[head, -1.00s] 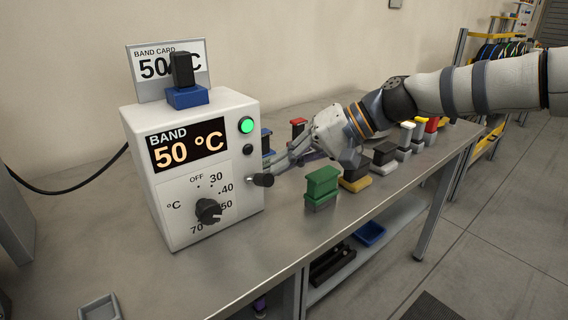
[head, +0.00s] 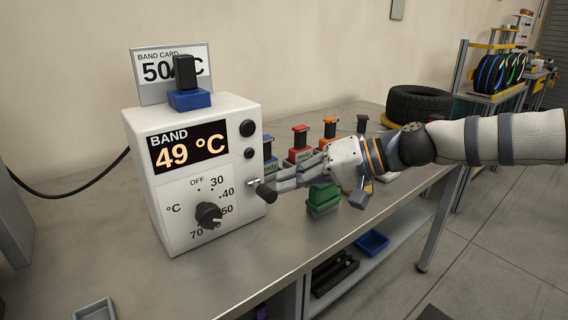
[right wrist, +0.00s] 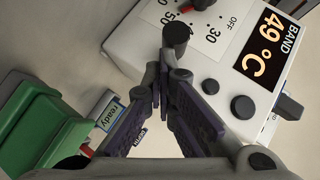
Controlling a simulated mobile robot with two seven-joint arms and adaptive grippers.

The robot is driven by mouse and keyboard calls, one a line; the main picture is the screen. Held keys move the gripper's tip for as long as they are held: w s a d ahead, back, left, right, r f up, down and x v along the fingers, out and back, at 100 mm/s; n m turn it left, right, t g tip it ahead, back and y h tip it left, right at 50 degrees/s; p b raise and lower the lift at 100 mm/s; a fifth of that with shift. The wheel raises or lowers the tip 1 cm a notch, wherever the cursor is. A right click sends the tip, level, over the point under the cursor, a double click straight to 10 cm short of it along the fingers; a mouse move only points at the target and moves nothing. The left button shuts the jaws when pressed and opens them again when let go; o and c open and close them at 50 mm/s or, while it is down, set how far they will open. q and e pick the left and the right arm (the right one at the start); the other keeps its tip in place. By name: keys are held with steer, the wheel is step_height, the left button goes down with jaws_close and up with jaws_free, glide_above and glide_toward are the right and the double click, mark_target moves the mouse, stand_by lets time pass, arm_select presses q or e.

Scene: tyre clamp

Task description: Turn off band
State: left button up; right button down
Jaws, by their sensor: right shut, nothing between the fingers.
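The white BAND control box (head: 245,115) stands on the metal bench and its display (head: 188,147) reads 49 °C. Its round lamp (head: 247,129) is dark. The black dial (head: 208,215) has marks from OFF to 70. A black-tipped toggle lever (head: 265,193) sticks out of the front's right side and points downward. It also shows in the right wrist view (right wrist: 176,38), just beyond my fingertips. My right gripper (head: 277,182) is shut and empty, its tips close by the lever; whether they touch is unclear. My left gripper is out of view.
A card reading 50 °C (head: 146,72) stands on the box behind a blue-based black block (head: 190,99). A green block (head: 323,196) sits under my right arm. Red (head: 300,140) and orange blocks (head: 329,130) and a tyre (head: 419,101) lie behind it.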

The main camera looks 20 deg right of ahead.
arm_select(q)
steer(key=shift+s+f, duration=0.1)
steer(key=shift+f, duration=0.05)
arm_select(e)
steer(key=shift+s+f, duration=0.15)
steer(key=shift+f, duration=0.75)
stand_by(0.9)
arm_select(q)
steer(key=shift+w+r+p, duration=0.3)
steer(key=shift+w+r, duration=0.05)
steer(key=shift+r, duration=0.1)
arm_select(e)
steer(key=shift+r, duration=0.85)
